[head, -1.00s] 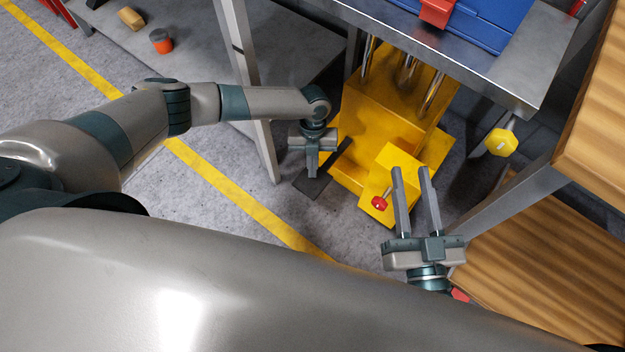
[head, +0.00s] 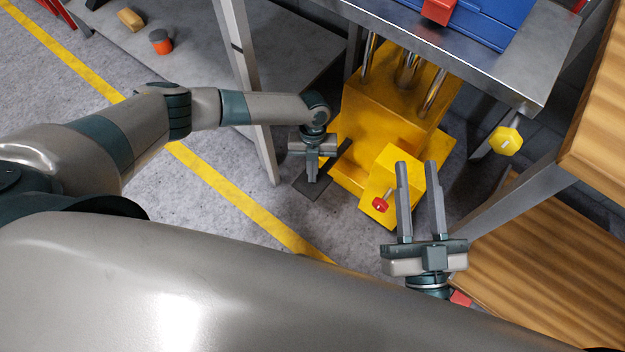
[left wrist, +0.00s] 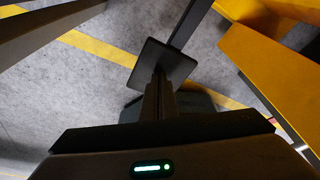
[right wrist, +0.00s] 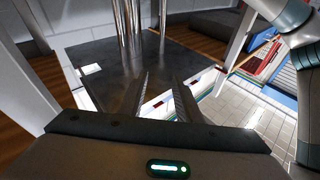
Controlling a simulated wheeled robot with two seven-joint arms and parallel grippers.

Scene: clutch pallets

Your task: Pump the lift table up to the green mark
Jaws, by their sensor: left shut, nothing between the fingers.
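The lift table has a yellow base (head: 385,120), chrome columns (head: 434,92) and a steel top (head: 480,68). Its dark foot pedal (head: 311,188) lies low at the left of the base; its plate (left wrist: 170,66) and bar (left wrist: 190,22) show in the left wrist view. My left gripper (head: 312,178) is shut and empty, pointing down with its fingertips at the pedal plate; whether they touch it I cannot tell. My right gripper (head: 417,164) is open and empty in front of the base, near a red knob (head: 380,204). I cannot make out a green mark.
A blue crate (head: 480,18) with a red part stands on the lift table. A yellow knob (head: 505,141) is at the right, beside wooden shelving (head: 545,255). A grey platform (head: 200,60) carries an orange-and-dark cup (head: 160,42).

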